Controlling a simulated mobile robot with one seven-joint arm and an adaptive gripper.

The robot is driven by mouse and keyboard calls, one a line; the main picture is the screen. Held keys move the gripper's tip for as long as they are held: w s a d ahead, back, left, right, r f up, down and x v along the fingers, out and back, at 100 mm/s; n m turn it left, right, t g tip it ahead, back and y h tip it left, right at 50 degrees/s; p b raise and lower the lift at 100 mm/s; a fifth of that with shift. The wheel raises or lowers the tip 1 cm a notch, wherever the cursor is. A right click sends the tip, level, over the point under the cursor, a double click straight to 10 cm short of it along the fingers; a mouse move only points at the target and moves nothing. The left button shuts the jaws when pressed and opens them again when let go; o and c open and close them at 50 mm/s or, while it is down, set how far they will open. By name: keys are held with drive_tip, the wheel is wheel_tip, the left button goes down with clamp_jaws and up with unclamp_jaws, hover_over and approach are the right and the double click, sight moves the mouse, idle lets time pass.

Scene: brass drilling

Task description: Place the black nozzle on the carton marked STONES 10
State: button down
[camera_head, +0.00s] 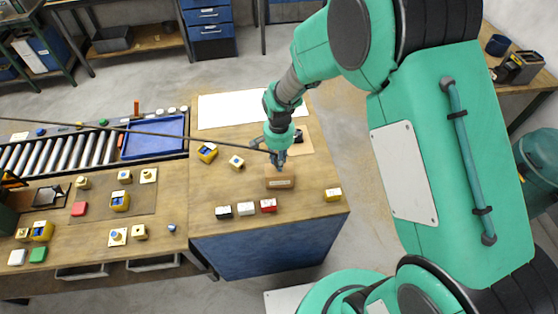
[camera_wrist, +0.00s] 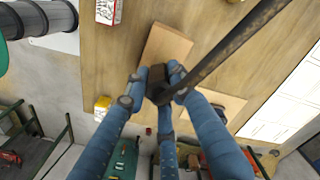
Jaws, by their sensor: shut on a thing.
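My gripper (camera_head: 278,160) is over the bench, with its blue fingers closed around a black piece (camera_wrist: 158,92), apparently the nozzle. A long, thin dark rod (camera_head: 140,132) runs from the grip far to the left; in the wrist view it rises to the upper right. A brown carton (camera_head: 280,184) with a pale label stands just below and in front of the fingertips. The carton also shows beyond the fingers in the wrist view (camera_wrist: 168,48). Its label is too small to read. I cannot tell whether the held piece touches the carton.
Black (camera_head: 223,212), white (camera_head: 246,209) and red (camera_head: 268,205) small boxes line the bench's front. A yellow box (camera_head: 333,194) stands right of them. A tan board (camera_head: 300,142) and white sheet (camera_head: 238,109) lie behind. A blue tray (camera_head: 153,137) and roller conveyor (camera_head: 60,152) are left.

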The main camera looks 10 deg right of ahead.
drive_tip(key=shift+f, duration=0.15)
drive_tip(key=c, duration=1.5)
unclamp_jaws()
drive_tip(key=shift+o, duration=0.2)
wheel_tip(320, 180, up, 12)
drive_tip(key=shift+r, duration=0.2)
